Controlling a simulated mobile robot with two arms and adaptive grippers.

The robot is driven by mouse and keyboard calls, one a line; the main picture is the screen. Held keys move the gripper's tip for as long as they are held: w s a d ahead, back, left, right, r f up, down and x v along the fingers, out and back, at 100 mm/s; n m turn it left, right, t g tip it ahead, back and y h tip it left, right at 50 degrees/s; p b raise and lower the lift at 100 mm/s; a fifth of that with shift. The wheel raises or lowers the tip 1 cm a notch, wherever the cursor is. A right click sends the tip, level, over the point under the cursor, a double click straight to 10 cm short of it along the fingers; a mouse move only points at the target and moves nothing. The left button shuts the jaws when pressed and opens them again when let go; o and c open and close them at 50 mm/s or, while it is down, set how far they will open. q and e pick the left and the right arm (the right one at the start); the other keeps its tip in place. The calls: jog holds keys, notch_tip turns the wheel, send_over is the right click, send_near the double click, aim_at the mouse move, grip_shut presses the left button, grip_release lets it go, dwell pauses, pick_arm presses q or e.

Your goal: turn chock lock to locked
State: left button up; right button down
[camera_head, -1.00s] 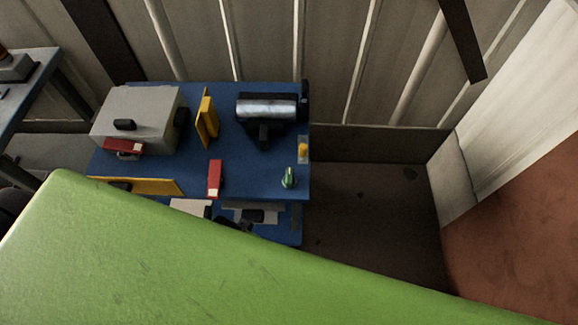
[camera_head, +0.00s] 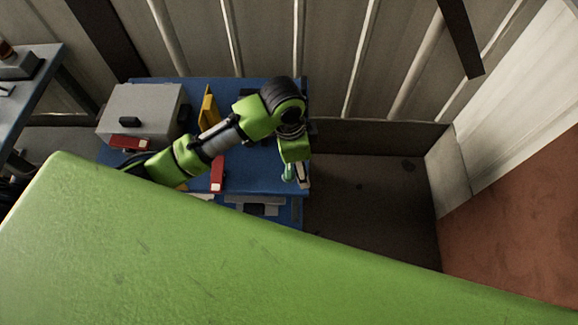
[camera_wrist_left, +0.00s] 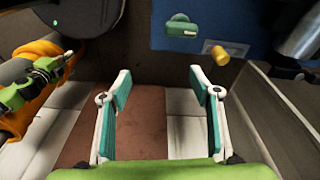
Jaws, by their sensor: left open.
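My left gripper (camera_head: 301,176) hangs close beside the handle at the bench's right edge. Its jaws (camera_wrist_left: 158,84) are open and empty in the left wrist view, apart from the handle and the knob. My right gripper is not in view.
A grey box (camera_head: 140,108), a yellow bracket (camera_head: 207,107) and a red block (camera_head: 217,174) stand on the bench. A metal cylinder (camera_wrist_left: 302,36) shows at the wrist view's right edge. The floor (camera_head: 360,200) right of the bench is clear.

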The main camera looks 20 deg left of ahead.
pick_arm(q)
notch_tip(320, 180, up, 4)
jog(key=m+y, duration=0.2)
send_over(289, 171)
jog(key=shift+g, duration=0.4)
notch_tip(289, 171, down, 12)
jog(key=shift+f+p, duration=0.2)
jog(key=shift+p, duration=0.65)
jog(key=shift+f, duration=0.65)
jog(key=c, duration=1.1)
